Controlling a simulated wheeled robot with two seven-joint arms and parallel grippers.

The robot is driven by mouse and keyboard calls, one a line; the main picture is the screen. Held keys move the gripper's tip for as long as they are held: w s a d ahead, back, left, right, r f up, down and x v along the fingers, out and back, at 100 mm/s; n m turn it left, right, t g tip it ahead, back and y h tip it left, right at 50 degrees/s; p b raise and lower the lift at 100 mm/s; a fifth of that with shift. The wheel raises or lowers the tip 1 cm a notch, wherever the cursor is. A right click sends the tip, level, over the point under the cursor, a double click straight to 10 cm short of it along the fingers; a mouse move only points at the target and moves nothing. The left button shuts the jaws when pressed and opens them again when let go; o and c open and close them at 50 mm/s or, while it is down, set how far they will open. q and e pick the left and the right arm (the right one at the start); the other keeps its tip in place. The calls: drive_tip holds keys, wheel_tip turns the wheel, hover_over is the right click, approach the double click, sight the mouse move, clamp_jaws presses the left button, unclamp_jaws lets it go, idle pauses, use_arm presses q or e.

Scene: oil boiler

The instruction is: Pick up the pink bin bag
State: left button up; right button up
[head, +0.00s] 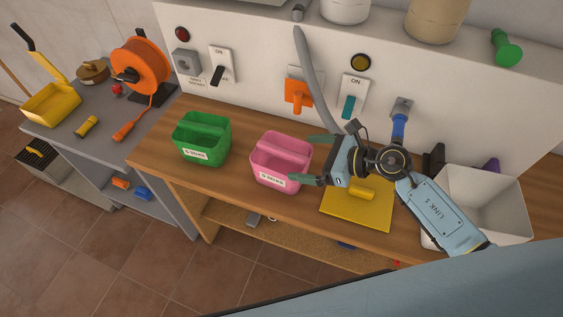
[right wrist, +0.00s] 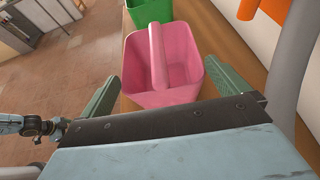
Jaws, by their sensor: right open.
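The pink bin (head: 268,172) stands upright on the wooden counter, with a bar-like handle across its top and a white label on its front. No separate pink bag shows; the bin looks empty in the right wrist view (right wrist: 185,75). My right gripper (head: 299,158) is open at the bin's right side, its green fingers pointing left. In the right wrist view the open fingers (right wrist: 161,68) lie to either side of the bin, with the handle between them. I cannot tell whether they touch it.
A green bin (head: 203,152) stands left of the pink one, with a gap between. A yellow board (head: 345,212) lies under my right arm, and a white tub (head: 492,200) stands to the right. A grey hose (head: 311,75) hangs close behind the gripper.

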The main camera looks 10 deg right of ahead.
sight(290, 156)
drive_tip(key=shift+p+x, duration=0.3)
drive_tip(key=shift+x, duration=2.4)
drive_tip(key=shift+f, duration=0.15)
drive_tip(key=shift+s, duration=0.1)
drive_tip(key=shift+c, duration=0.4)
drive_tip(key=c, duration=0.6)
drive_tip(key=shift+o, duration=0.2)
